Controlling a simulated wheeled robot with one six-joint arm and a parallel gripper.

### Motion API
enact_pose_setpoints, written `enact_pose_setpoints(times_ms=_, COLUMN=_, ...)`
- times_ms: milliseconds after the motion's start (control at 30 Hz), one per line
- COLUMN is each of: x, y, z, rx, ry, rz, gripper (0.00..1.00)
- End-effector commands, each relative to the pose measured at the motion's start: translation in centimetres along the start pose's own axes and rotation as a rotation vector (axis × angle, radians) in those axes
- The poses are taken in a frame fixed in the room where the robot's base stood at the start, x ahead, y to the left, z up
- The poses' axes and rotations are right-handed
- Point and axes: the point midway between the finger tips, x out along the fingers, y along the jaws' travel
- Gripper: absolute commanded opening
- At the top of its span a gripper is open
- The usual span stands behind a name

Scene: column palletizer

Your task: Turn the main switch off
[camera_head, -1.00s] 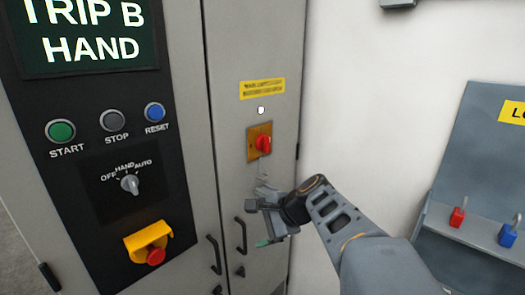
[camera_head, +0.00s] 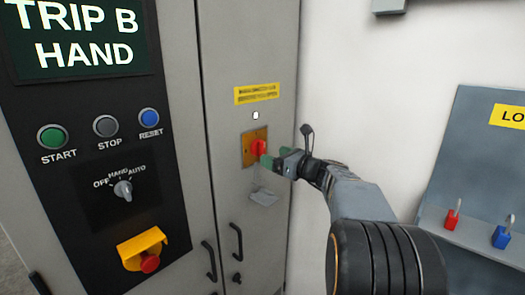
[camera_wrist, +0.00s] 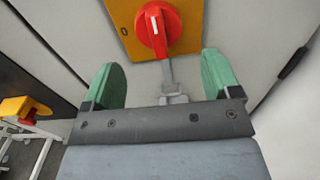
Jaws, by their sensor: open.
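The main switch is a red rotary knob (camera_head: 258,147) on a yellow-orange plate (camera_head: 247,152) on the grey cabinet door. In the wrist view the red knob (camera_wrist: 158,27) has its grip bar roughly upright, with a white mark near its top. A "0" shows on the plate (camera_wrist: 124,28) left of the knob. My gripper (camera_head: 268,160) is at the switch's lower right in the head view. In the wrist view my gripper (camera_wrist: 165,80) has its green fingers spread wide, with the knob ahead between and beyond them. Contact with the knob cannot be told.
A grey tag (camera_head: 264,197) hangs below the switch. A panel at left carries buttons, a selector (camera_head: 123,190) and a red emergency stop (camera_head: 149,263). Door handles (camera_head: 237,240) stand below. A board with red (camera_head: 452,219) and blue (camera_head: 502,236) padlocks is at right.

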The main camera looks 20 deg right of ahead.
Motion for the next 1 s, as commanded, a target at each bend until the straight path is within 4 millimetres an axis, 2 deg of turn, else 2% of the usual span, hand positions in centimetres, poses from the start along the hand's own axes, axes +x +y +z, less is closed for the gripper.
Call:
enact_pose_setpoints(times_ms=33, x=1.0, y=0.1, z=0.1, rx=0.002, ry=0.001, rz=0.003, gripper=0.83)
enact_pose_setpoints(times_ms=200, x=3.6, y=0.1, z=0.1, rx=0.000, ry=0.001, rz=0.003, gripper=0.83)
enact_pose_setpoints(times_ms=400, x=5.3, y=0.1, z=0.0, rx=-0.001, ry=0.000, rz=0.002, gripper=0.83)
enact_pose_setpoints(times_ms=833, x=5.8, y=0.1, z=0.0, rx=-0.002, ry=0.001, rz=0.000, gripper=0.83)
enact_pose_setpoints(times_ms=1000, x=5.8, y=0.1, z=0.0, rx=-0.002, ry=0.001, rz=0.000, gripper=0.67)
